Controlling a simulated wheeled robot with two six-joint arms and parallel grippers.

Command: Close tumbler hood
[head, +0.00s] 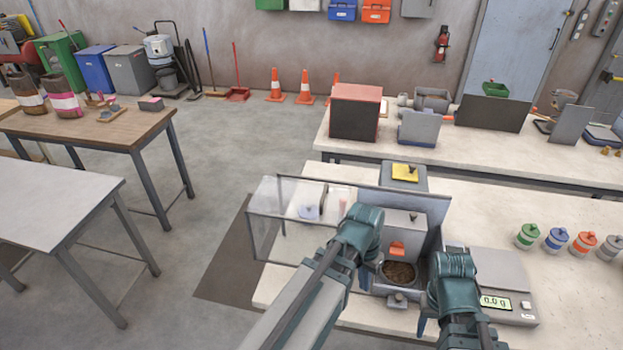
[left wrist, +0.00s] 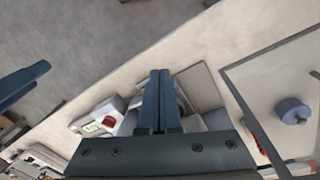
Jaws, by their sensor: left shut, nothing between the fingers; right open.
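A clear, grey-framed hood (head: 266,222) stands at the left end of the near bench, its left part reaching past the bench edge. It also shows at the right of the left wrist view (left wrist: 240,98). A grey-violet knobbed part (head: 308,212) shows through the clear panels; it also appears in the left wrist view (left wrist: 292,111). I cannot tell how far the hood is swung. My right gripper (head: 428,318) is open, low between the machine and the scale.
A grey machine with a pellet-filled bowl (head: 399,272) stands right of the hood. A scale (head: 495,302) reading 0.0 g is farther right. Several coloured-lid jars (head: 556,240) stand at the right. A yellow-topped block (head: 406,173) is behind.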

